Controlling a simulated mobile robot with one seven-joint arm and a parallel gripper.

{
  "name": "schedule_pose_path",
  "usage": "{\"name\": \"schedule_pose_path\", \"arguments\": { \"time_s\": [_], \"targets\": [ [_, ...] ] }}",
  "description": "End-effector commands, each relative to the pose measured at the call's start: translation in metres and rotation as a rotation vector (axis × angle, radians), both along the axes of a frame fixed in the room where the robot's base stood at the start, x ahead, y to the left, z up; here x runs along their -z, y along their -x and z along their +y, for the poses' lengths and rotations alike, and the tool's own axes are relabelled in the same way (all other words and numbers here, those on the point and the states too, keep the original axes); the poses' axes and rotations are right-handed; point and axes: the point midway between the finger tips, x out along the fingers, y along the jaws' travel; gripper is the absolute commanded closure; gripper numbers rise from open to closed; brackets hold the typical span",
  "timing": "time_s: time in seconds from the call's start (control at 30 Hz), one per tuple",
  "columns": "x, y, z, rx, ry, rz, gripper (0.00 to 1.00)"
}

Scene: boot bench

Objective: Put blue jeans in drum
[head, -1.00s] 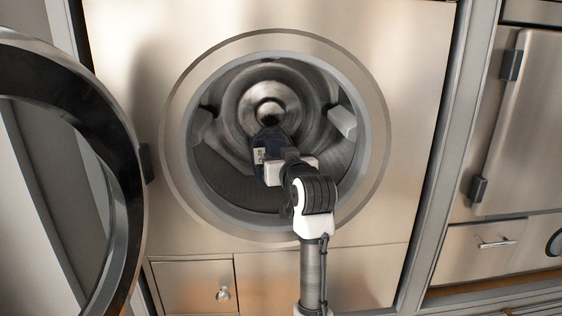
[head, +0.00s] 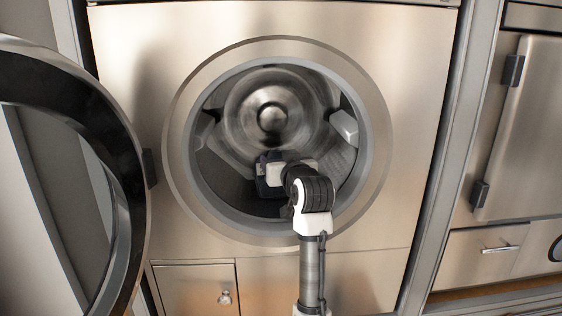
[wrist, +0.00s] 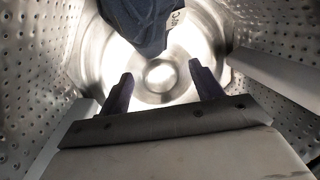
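The blue jeans (head: 262,186) are a dark blue bundle inside the drum (head: 215,172), low and partly hidden behind my gripper and wrist in the head view. In the wrist view the jeans (wrist: 150,20) show at the top edge with a pale label, beyond the fingertips and not between them. My gripper (wrist: 160,73) is inside the drum with its two fingers spread apart and empty. In the head view my gripper's fingertips are hidden. Whether the jeans rest on the drum floor cannot be told.
The round washer door (head: 128,190) stands open at the left. The drum's rim (head: 377,150) surrounds my arm, and a pale paddle (head: 344,127) juts from the drum wall at right. The upper drum is clear.

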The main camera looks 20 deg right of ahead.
Motion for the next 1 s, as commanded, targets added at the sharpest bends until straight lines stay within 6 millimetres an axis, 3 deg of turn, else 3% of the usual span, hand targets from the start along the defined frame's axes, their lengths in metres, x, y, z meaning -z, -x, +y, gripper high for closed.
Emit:
{"name": "schedule_pose_path", "arguments": {
  "time_s": [0.27, 0.7, 1.0],
  "targets": [
    [0.003, 0.008, 0.000, 0.000, -0.002, 0.004, 0.35],
    [-0.005, 0.100, 0.006, 0.002, 0.001, -0.003, 0.35],
    [-0.010, 0.135, 0.009, 0.001, 0.000, 0.000, 0.35]
  ]
}}
